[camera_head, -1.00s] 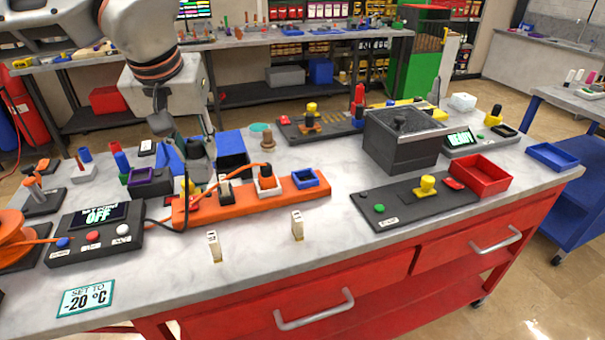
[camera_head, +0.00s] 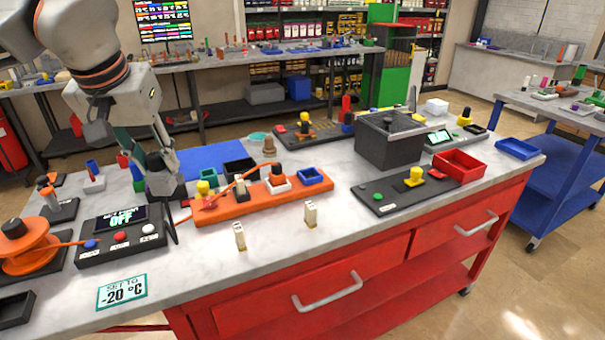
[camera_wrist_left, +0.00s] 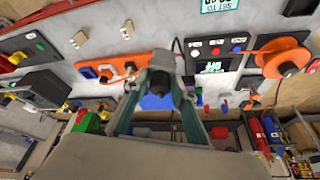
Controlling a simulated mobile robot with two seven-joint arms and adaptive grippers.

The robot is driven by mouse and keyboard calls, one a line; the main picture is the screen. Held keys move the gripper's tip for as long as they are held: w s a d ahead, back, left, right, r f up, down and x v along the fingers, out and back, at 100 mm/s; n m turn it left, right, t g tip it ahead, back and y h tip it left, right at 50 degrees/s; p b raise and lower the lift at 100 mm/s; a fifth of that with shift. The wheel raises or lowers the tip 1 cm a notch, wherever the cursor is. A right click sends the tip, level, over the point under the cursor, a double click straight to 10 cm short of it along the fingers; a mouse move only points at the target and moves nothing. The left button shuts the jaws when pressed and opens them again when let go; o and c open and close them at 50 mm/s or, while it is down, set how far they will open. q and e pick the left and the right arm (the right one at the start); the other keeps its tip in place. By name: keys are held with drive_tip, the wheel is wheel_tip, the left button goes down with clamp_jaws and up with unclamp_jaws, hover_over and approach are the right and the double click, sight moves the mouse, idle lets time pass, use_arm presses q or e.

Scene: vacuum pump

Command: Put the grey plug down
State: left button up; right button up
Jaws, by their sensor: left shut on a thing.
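My left gripper (camera_head: 160,168) is shut on the dark grey plug (camera_head: 162,184), low over the table between the orange power strip and the control box. The plug's lower end and any contact with the table or purple holder there are hard to make out. In the left wrist view the gripper's fingers (camera_wrist_left: 157,85) close around the dark plug (camera_wrist_left: 162,62), with a black cable beside it. My right gripper is out of view.
The control box (camera_head: 121,235) showing OFF is in front. A blue mat (camera_head: 215,157) lies behind. Bare tabletop (camera_head: 190,262) is in front.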

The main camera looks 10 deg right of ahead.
use_arm(q)
wheel_tip(320, 180, down, 20)
drive_tip(key=shift+b, duration=0.8)
drive_tip(key=shift+f, duration=0.15)
drive_tip(key=o, duration=1.2)
drive_tip(key=shift+c, duration=0.2)
drive_tip(key=shift+s+r, duration=0.1)
drive_tip(key=shift+r, duration=0.35)
drive_tip(key=v, duration=1.1)
drive_tip(key=shift+r+p, duration=0.2)
drive_tip(key=shift+p, duration=0.1)
